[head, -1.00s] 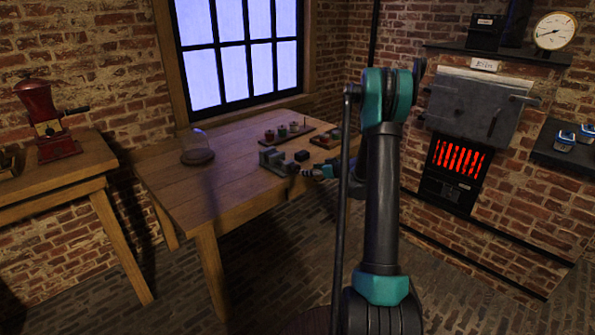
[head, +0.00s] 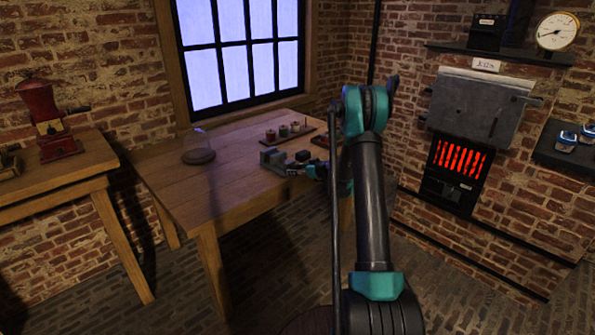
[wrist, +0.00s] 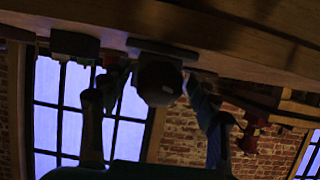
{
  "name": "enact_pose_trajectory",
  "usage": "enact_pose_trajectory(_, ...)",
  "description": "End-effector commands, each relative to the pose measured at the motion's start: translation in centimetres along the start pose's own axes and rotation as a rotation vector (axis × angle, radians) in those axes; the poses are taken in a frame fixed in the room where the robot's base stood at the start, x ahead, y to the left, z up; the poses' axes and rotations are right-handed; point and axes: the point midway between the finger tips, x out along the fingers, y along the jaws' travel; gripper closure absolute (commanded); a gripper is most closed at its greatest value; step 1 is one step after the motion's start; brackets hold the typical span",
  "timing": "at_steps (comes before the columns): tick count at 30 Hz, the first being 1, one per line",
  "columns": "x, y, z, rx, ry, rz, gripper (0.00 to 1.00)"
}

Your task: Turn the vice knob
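The grey vice (head: 272,158) stands on the wooden table near its right front edge. In the wrist view the picture is upside down, and the vice's dark round knob (wrist: 158,82) faces me under the tabletop's edge line. My gripper (wrist: 144,96) is open, with one finger to the left of the knob and one to the right. Gaps show on both sides of the knob, and I see no contact. In the head view my gripper (head: 292,171) is close in front of the vice, and its fingers are too small to make out clearly.
A small dark block (head: 303,155) sits right beside the vice. A tray with small jars (head: 284,133) lies behind it. A glass dome (head: 198,150) stands at the table's left. The kiln (head: 480,105) glows at right, and a red grinder (head: 45,120) stands on the left table.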

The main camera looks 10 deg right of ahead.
Motion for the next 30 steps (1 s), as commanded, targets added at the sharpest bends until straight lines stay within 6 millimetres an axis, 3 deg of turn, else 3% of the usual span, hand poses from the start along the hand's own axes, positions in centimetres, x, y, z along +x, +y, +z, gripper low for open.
enact_pose_trajectory(1,-0.01,0.00,0.00,0.000,0.000,0.000,0.48)
enact_pose_trajectory(11,-0.02,0.00,-0.01,0.000,0.000,0.000,0.88)
enact_pose_trajectory(26,-0.02,0.02,-0.02,0.110,0.000,-0.045,0.88)
enact_pose_trajectory(27,-0.02,0.02,-0.02,0.110,0.000,-0.045,0.58)
enact_pose_trajectory(30,-0.02,0.02,-0.02,0.109,0.000,-0.045,0.46)
